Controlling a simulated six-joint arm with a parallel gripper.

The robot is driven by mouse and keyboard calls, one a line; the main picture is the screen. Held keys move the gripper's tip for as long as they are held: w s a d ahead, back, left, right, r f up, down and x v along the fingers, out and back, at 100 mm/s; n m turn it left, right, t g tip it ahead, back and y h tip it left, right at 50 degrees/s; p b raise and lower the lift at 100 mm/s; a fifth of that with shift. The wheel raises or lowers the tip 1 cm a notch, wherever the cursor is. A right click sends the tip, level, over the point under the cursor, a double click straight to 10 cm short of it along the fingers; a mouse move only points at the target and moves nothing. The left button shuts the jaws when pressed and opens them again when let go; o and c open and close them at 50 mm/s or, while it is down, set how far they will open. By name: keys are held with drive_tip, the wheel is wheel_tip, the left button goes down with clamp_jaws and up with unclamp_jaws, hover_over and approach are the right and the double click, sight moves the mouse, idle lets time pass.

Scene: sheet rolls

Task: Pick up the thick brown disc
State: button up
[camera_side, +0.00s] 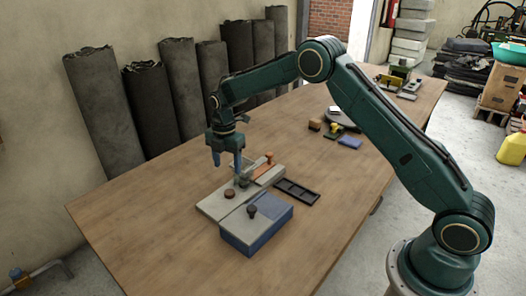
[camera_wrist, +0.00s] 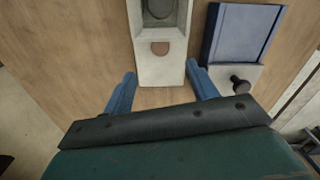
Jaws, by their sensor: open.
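The thick brown disc (camera_side: 230,193) lies on a light grey plate (camera_side: 210,207) on the wooden table. In the wrist view, a brown rounded shape (camera_wrist: 160,48), apparently this disc, sits on the pale plate (camera_wrist: 158,70), beyond the fingertips and roughly centred between them. My gripper (camera_side: 227,167) is open and empty, with its blue fingers pointing down above the plate, apart from the disc. In the wrist view, the gripper (camera_wrist: 160,72) has its two blue fingers spread wide.
A blue box (camera_side: 258,226) with a dark knob (camera_side: 252,211) stands beside the plate. Dark sheet rolls (camera_side: 105,105) stand along the wall. The table's near left is clear.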

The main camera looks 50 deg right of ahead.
hover_over(230, 192)
drive_tip(key=shift+w+f, duration=0.15)
drive_tip(key=shift+f, duration=2.4)
drive_tip(key=shift+f, duration=2.55)
drive_tip(key=c, duration=1.1)
